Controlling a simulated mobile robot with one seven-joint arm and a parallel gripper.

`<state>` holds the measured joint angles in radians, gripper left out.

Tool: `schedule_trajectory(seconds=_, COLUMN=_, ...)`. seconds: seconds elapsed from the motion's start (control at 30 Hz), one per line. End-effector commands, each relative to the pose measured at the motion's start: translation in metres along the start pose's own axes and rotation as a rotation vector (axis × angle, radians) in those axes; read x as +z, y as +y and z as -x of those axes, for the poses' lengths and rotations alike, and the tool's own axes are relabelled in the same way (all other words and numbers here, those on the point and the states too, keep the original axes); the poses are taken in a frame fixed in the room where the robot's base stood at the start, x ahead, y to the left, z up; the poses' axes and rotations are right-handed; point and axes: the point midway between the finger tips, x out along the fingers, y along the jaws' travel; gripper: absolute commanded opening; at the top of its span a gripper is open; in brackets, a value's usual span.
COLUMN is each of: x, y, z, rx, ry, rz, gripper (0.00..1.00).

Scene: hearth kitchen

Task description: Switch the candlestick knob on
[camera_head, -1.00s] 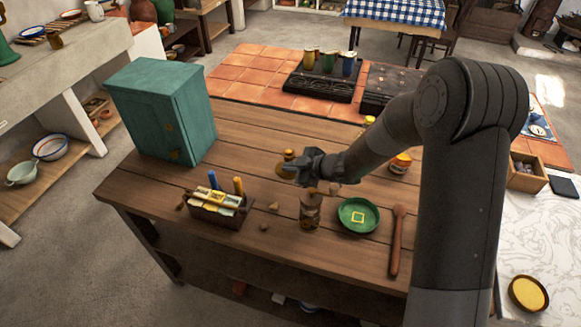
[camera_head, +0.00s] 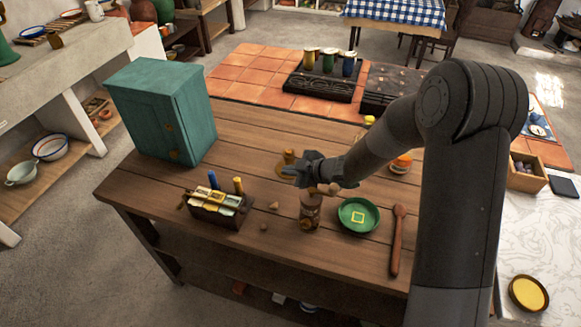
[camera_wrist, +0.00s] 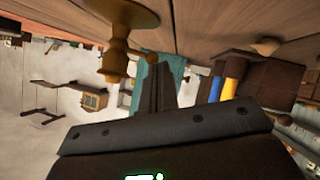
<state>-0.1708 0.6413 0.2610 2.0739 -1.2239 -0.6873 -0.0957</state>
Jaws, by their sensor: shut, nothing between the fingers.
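The candlestick (camera_head: 289,155) is a small turned brass-coloured piece standing on the wooden table, partly hidden behind my gripper in the head view. In the wrist view the candlestick (camera_wrist: 115,50) appears upside down, with a round base and a short side knob (camera_wrist: 150,57) pointing right. My gripper (camera_head: 288,172) is shut and empty, right beside the candlestick. In the wrist view my dark fingers (camera_wrist: 160,80) reach close to the knob's tip. I cannot tell whether they touch it.
A teal cabinet (camera_head: 165,112) stands at the table's left. A box of cards (camera_head: 218,208) with blue and yellow sticks, a jar (camera_head: 310,212), a green dish (camera_head: 358,215) and a wooden spoon (camera_head: 397,240) are nearer the front. The table between cabinet and candlestick is clear.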

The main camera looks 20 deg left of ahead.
Motion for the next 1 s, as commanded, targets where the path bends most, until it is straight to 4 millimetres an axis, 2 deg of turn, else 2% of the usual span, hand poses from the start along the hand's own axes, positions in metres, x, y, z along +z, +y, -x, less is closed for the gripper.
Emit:
schedule_trajectory(seconds=0.6, x=0.015, y=-0.017, z=-0.010, rx=-0.001, ry=0.000, rz=-0.002, gripper=0.00)
schedule_trajectory(seconds=1.0, x=0.019, y=-0.019, z=-0.013, rx=0.000, ry=0.000, rz=-0.001, gripper=0.00)
